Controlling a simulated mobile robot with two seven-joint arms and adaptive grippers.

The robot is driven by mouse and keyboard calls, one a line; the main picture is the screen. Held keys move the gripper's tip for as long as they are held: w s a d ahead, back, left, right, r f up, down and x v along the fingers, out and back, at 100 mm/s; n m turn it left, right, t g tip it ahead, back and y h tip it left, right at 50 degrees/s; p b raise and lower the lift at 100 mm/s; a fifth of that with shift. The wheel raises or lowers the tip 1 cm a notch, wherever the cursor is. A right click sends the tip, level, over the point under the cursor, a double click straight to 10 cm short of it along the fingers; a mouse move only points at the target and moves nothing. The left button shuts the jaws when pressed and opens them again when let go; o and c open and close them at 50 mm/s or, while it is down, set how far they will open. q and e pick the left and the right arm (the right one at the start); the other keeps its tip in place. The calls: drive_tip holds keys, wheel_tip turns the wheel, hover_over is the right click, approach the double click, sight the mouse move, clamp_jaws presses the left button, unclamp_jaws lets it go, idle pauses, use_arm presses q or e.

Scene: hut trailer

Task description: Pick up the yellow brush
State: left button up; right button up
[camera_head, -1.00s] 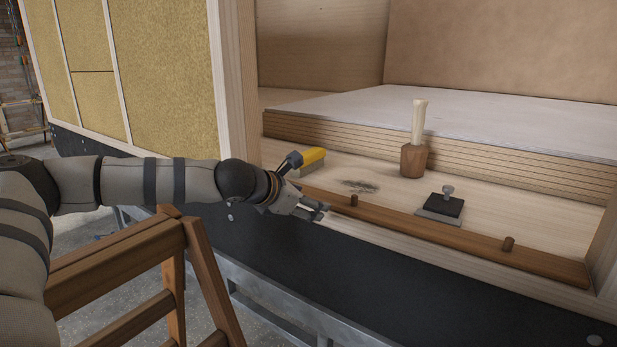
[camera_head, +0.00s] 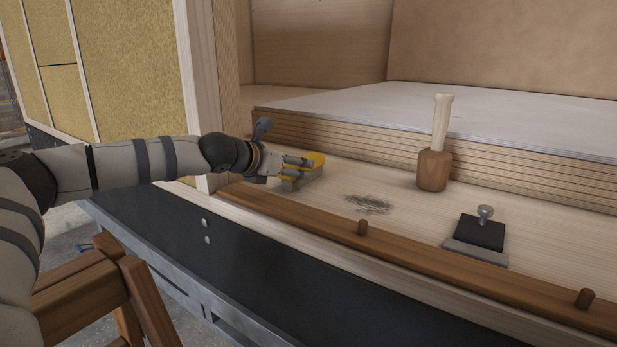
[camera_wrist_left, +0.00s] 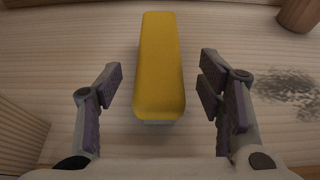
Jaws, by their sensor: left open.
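The yellow brush (camera_head: 309,168) lies on the wooden floor of the hut, behind the brown rail at its edge. In the left wrist view the brush (camera_wrist_left: 159,65) shows its long yellow back, pointing away from the camera, with a sliver of its pale underside at the near end. My left gripper (camera_head: 296,170) is at the brush, in front of part of it. In the wrist view its fingers (camera_wrist_left: 165,95) stand open on either side of the near half of the brush, with gaps on both sides. My right gripper does not show.
A wooden mallet (camera_head: 433,170) stands upright on the floor to the right. A dark block with a knob (camera_head: 480,233) lies nearer the rail (camera_head: 420,252). Dark debris (camera_head: 368,204) lies between brush and mallet. A board stack (camera_head: 340,138) rises behind. A wooden ladder (camera_head: 90,285) stands outside.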

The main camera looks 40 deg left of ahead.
use_arm(q)
drive_tip(key=x, duration=0.2)
drive_tip(key=r+b+x, duration=0.1)
drive_tip(key=x, duration=0.2)
drive_tip(key=shift+w+f, duration=0.1)
drive_tip(key=shift+w, duration=0.4)
drive_tip(key=shift+s+a, duration=0.1)
drive_tip(key=shift+c, duration=0.6)
drive_tip(key=c, duration=1.2)
drive_tip(key=shift+c, duration=0.2)
